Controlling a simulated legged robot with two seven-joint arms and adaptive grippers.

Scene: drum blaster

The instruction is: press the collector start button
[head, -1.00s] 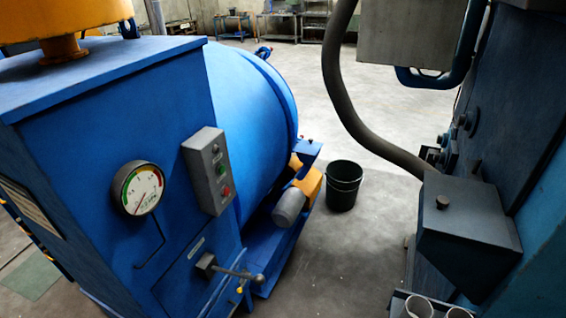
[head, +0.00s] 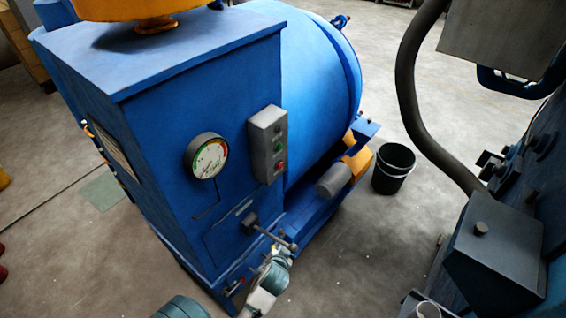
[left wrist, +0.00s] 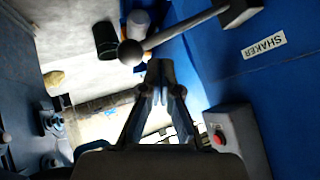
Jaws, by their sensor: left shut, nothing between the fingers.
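A grey control box (head: 267,145) is fixed to the blue cabinet's front, at its right edge. It carries a green button (head: 279,146) above a red button (head: 280,166). In the left wrist view the box (left wrist: 235,140) is at the lower right with its red button (left wrist: 219,138); I cannot make out the green one there. My left gripper (head: 283,253) is below the box, close to the lever. In the left wrist view my left gripper's fingers (left wrist: 160,68) are shut and empty, apart from the box. My right gripper is not in view.
A lever (head: 272,237) sticks out below the box, near my gripper; its ball knob (left wrist: 131,52) and a SHAKER label (left wrist: 264,45) show in the wrist view. A gauge (head: 207,158) is left of the box. A black bucket (head: 393,169) and dark machine (head: 495,245) stand right.

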